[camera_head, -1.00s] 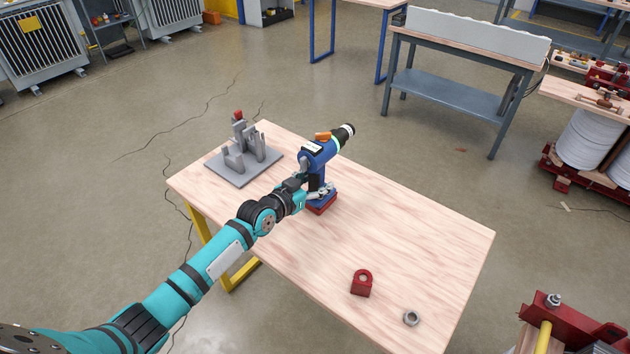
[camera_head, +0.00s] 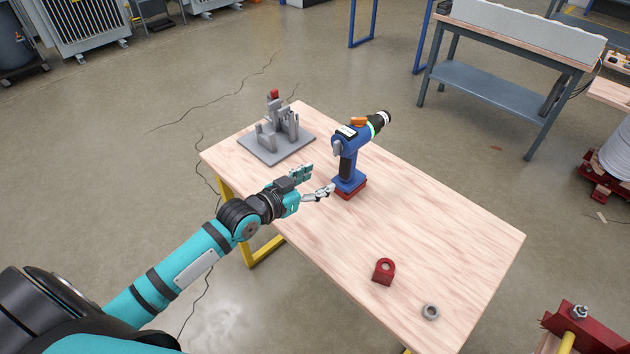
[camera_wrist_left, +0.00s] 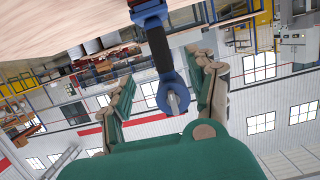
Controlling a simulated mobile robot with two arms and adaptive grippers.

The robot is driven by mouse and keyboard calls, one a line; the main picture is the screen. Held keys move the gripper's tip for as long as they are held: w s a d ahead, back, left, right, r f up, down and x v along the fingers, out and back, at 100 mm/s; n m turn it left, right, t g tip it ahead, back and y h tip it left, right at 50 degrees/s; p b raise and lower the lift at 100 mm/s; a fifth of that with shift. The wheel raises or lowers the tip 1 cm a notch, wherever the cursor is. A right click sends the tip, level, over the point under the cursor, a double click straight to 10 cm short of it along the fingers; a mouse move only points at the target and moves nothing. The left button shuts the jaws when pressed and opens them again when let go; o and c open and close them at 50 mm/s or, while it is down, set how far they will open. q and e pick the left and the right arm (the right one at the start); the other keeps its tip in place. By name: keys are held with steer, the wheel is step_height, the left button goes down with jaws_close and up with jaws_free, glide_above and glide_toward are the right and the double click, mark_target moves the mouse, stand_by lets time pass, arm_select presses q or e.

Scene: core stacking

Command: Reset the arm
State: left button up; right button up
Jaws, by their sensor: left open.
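My left arm comes in from the left in the head view. Its gripper (camera_head: 318,182) is open and empty, just left of the blue cordless drill (camera_head: 348,160) and apart from it. The drill stands upright on its dark red base on the wooden table (camera_head: 450,240). In the left wrist view, the two spread fingers (camera_wrist_left: 165,92) show with the drill (camera_wrist_left: 158,50) beyond and between them in the picture. My right gripper is not in view.
A grey fixture (camera_head: 278,140) with a red-topped post stands at the table's far left corner. A red bracket (camera_head: 383,272) and a metal ring (camera_head: 430,311) lie near the front right. The table between drill and bracket is clear. A grey workbench (camera_head: 510,70) stands behind.

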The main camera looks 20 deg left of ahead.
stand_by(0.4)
arm_select(q)
steer(key=s+d+f+g, duration=0.1)
steer(key=s, duration=0.1)
steer(key=s+d+f+g, duration=0.1)
steer(key=s+d+f, duration=0.1)
steer(key=s+d+f+g, duration=0.1)
steer(key=s+f, duration=0.1)
steer(key=shift+s+d, duration=0.15)
steer(key=shift+s, duration=0.1)
steer(key=shift+g+y, duration=0.5)
steer(key=shift+g, duration=0.3)
steer(key=s, duration=0.1)
steer(key=s+d+f, duration=0.1)
steer(key=s, duration=0.1)
steer(key=s+f, duration=0.1)
steer(key=shift+s+d, duration=0.15)
steer(key=shift+s, duration=0.15)
steer(key=s+a+f+n+g+y, duration=0.2)
steer(key=s+g+y, duration=0.3)
steer(key=s, duration=1.4)
step_height(320, 180, down, 24)
steer(key=g+h, duration=0.1)
steer(key=g, duration=0.1)
steer(key=s+a+f+g, duration=0.1)
steer(key=s+a+f, duration=0.1)
steer(key=s+f, duration=1.6)
steer(key=shift+a+m+g, duration=0.3)
steer(key=shift+a+g, duration=0.1)
